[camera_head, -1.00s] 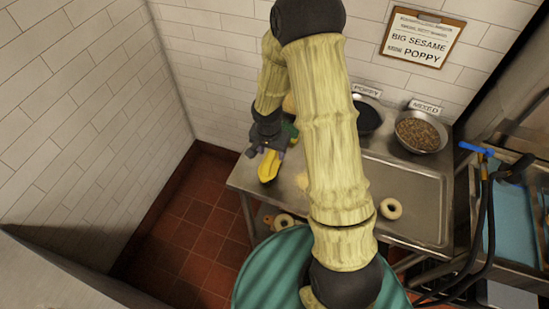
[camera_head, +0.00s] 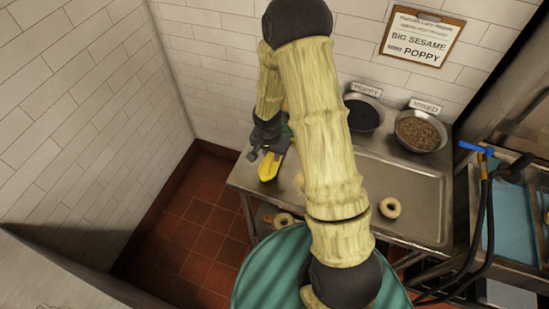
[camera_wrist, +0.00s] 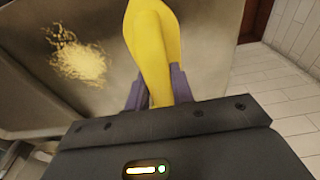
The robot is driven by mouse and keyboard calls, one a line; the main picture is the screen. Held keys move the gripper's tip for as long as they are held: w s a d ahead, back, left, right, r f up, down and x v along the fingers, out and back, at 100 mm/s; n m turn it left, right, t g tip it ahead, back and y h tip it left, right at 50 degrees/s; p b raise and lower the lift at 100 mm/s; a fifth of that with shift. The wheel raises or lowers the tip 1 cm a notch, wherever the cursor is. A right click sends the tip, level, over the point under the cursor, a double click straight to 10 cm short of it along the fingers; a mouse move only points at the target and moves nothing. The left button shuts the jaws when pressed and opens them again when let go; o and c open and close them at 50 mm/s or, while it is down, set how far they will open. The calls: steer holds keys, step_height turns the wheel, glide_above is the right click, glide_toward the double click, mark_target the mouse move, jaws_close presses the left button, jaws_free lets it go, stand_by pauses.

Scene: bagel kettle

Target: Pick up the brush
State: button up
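A smooth yellow tool, which I take to be the brush (camera_head: 268,168), is at the left end of the steel table; no bristles show. In the wrist view, the brush (camera_wrist: 152,45) runs away from my gripper (camera_wrist: 158,88), wide at the far end and narrower near me. The two purple-grey fingers sit close on either side of its narrow part and appear to press on it. In the head view, my gripper (camera_head: 268,148) is at the brush, partly hidden by my arm. Whether the brush touches the table cannot be told.
A pale yellow pile (camera_wrist: 80,55) lies on the steel table (camera_head: 418,205). Bowls of dark seeds (camera_head: 364,115) and mixed seeds (camera_head: 420,132) stand at the back by the tiled wall. A bagel (camera_head: 390,208) lies on the table; another (camera_head: 284,220) is lower, near the teal round surface (camera_head: 265,275).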

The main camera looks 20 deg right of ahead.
steer(key=shift+r, duration=0.1)
jaws_close()
steer(key=shift+r, duration=0.25)
step_height(320, 180, up, 9)
steer(key=shift+r, duration=0.15)
